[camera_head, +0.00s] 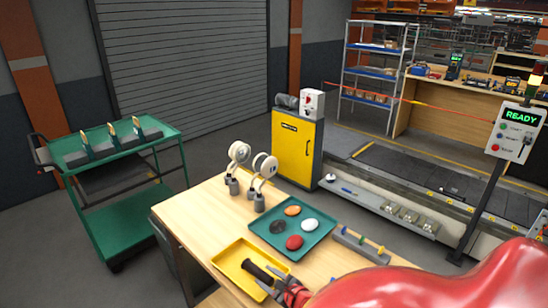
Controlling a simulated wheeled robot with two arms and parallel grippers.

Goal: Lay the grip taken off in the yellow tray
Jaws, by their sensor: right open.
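The yellow tray (230,259) lies at the near left part of the wooden table. A dark cylindrical grip (257,271) lies slanted in the tray, its lower right end by my right gripper. My right gripper (278,285) is open at the tray's right edge, close to that end. Whether its fingers still touch the grip is too small to tell. My red arm fills the bottom right and covers the table there. My left gripper is out of view.
A teal tray (262,238) with several oval pieces lies just behind the yellow tray. Two grey stands with round heads (238,152) (264,166) rise at the back edge. A rack with coloured pegs (361,244) is at the right. A green cart (112,160) stands left.

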